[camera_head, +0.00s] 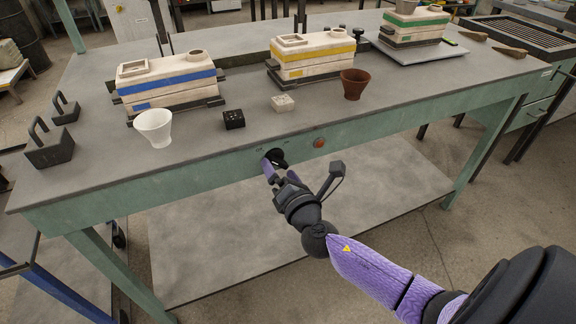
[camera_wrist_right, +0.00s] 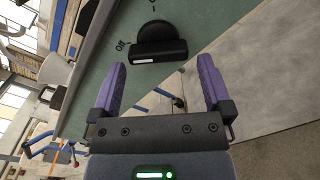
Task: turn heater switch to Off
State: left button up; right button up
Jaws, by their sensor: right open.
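The heater switch (camera_head: 276,157) is a black rotary knob on the green front apron of the workbench. In the right wrist view the switch (camera_wrist_right: 158,48) shows a round base and a bar-shaped handle with a white mark, and the printed word "Off" is beside its left end. My right gripper (camera_head: 271,169) is at the apron, just in front of the switch. In the right wrist view its two purple fingers (camera_wrist_right: 160,80) are spread apart with nothing between them, and the handle lies just beyond the fingertips. My left gripper is not in view.
A round reddish-brown button (camera_head: 319,142) is on the apron right of the switch. Above, the bench (camera_head: 330,113) holds a white cup (camera_head: 155,127), a brown cup (camera_head: 354,83), small black (camera_head: 234,119) and pale blocks (camera_head: 283,103), and striped moulds (camera_head: 168,80). The lower shelf (camera_head: 230,240) is bare.

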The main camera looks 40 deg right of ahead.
jog(key=v, duration=0.8)
jog(key=s+d+f+m+g+p, duration=0.1)
jog(key=s+f+m+g+p, duration=0.35)
jog(key=f, duration=0.45)
jog(key=s+d+f+m+g+p, duration=0.1)
jog(key=s+f+m+g, duration=0.35)
jog(key=s+f, duration=0.35)
pick_arm(q)
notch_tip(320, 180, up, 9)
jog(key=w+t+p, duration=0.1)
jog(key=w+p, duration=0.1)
jog(key=p, duration=0.2)
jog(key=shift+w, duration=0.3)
pick_arm(e)
jog(key=s+a+f+m+g+y, duration=0.1)
jog(key=s+a+f+m+g, duration=0.1)
jog(key=s, duration=0.7)
jog(key=s+a+f+m+g+y, duration=0.1)
jog(key=s+f+m+g, duration=0.3)
jog(key=s, duration=0.5)
jog(key=s+a+f+m+g+y, duration=0.1)
jog(key=s+a+f+m+g, duration=0.2)
jog(key=s+m, duration=0.3)
jog(key=s, duration=0.3)
jog(key=shift+a+m, duration=0.2)
jog(key=shift+m, duration=0.2)
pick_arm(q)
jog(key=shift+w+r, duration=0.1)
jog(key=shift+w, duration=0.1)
